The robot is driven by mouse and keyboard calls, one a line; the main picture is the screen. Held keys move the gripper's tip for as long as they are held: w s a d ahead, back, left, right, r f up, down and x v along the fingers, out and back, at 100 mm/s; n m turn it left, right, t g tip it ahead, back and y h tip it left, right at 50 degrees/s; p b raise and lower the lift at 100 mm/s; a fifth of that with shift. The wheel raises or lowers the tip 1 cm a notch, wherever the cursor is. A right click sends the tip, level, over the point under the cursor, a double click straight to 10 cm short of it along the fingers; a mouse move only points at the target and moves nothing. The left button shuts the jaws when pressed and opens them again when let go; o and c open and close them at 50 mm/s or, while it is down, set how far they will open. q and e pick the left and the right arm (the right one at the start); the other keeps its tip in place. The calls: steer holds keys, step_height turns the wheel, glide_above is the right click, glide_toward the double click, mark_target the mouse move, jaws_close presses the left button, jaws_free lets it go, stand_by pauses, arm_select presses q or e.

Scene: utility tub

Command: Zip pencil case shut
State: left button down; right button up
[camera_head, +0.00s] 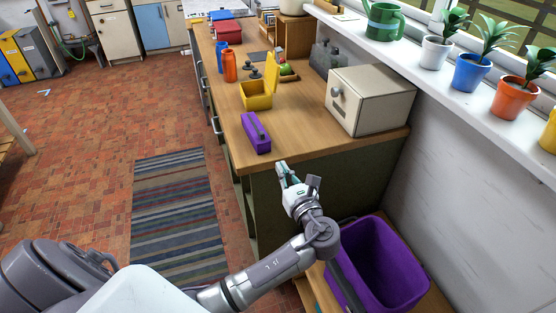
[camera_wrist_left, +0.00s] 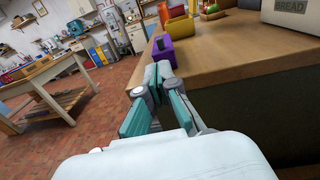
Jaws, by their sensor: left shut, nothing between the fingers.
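The purple pencil case (camera_head: 256,134) lies on the wooden counter (camera_head: 290,140) near its front end, with a dark strip along its top. It also shows in the left wrist view (camera_wrist_left: 163,54), just beyond my fingertips. My left gripper (camera_head: 283,167) is just off the counter's near edge, to the right of the case and nearer to me, apart from it. In the left wrist view its fingers (camera_wrist_left: 156,72) are together and empty. The state of the case's zip is too small to tell. My right gripper does not show.
A yellow open box (camera_head: 256,101), an orange bottle (camera_head: 230,66) and a cream bread bin (camera_head: 368,99) stand on the counter behind the case. A purple tub (camera_head: 385,265) is at the lower right. A striped rug (camera_head: 178,215) lies on the brick floor.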

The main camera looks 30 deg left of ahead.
mark_target(263, 136)
arm_select(q)
steer(key=p+x, duration=0.2)
steer(key=x, duration=1)
steer(key=shift+w+a, duration=0.1)
steer(key=shift+a, duration=0.05)
steer(key=b+x, duration=0.1)
steer(key=x, duration=0.3)
steer(key=shift+w+a, duration=0.25)
